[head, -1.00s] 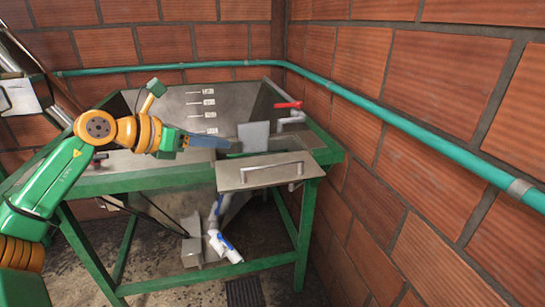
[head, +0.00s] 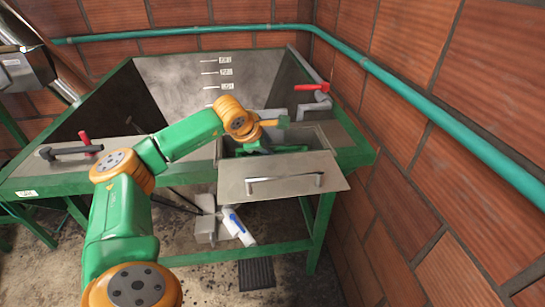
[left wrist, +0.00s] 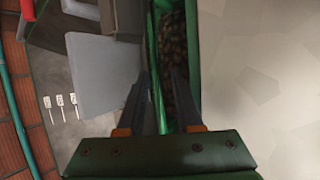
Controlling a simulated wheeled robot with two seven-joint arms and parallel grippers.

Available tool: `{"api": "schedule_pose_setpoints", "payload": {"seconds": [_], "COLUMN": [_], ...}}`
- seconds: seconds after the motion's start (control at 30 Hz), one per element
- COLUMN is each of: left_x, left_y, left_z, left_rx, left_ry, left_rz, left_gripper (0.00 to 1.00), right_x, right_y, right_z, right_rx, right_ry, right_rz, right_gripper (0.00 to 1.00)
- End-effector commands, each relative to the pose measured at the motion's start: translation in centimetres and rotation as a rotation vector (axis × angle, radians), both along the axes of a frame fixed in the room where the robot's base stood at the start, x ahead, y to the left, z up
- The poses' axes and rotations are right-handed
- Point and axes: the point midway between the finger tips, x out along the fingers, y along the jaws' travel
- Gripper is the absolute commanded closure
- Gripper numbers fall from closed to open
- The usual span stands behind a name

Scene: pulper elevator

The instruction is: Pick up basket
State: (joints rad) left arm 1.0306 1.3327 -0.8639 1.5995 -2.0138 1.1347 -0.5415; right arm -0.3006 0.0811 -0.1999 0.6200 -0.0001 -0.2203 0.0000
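The basket seems to be the narrow green-rimmed container in the metal compartment at the tank's front. Its green rim (left wrist: 154,70) shows in the left wrist view, beside small dark brown pieces (left wrist: 176,62). In the head view little of it can be told apart from my gripper. My left gripper (head: 262,146) is over this compartment, pointing down into it. In the left wrist view its two fingers (left wrist: 160,103) are apart, with the green rim running between them. Contact cannot be told. My right gripper is in neither view.
A metal front panel with a handle (head: 284,178) sits before the compartment. A red-handled valve (head: 311,87) is at the back right, near the brick wall (head: 440,130). A second red-handled valve (head: 86,140) lies left on the green-framed tank.

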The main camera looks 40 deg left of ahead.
Motion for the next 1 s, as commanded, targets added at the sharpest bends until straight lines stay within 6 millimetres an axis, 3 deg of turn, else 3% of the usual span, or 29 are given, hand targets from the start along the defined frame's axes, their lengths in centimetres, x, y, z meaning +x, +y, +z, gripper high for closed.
{"api": "schedule_pose_setpoints", "payload": {"seconds": [0.03,0.2,0.37,0.4,0.5,0.53,1.0], "left_x": [0.6,1.9,1.9,1.9,1.9,1.9,1.9], "left_y": [0.1,0.5,0.5,0.5,0.5,0.5,0.5], "left_z": [-0.5,-2.2,-2.4,-2.4,-2.4,-2.4,-2.3], "left_rx": [-0.003,-0.002,-0.001,-0.001,-0.002,-0.002,-0.002], "left_ry": [0.005,0.001,0.0,0.0,-0.001,-0.001,-0.002], "left_rz": [0.0,0.001,0.001,0.002,0.001,0.001,0.002], "left_gripper": [0.65,0.65,0.65,0.68,0.95,1.0,1.0], "right_x": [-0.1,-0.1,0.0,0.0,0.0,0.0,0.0], "right_y": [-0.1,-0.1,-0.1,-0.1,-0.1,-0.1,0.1], "right_z": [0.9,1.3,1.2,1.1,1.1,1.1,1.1], "right_rx": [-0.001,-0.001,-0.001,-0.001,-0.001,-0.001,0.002], "right_ry": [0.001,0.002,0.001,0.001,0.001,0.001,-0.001], "right_rz": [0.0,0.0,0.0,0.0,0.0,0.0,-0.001], "right_gripper": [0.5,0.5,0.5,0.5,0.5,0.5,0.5]}}
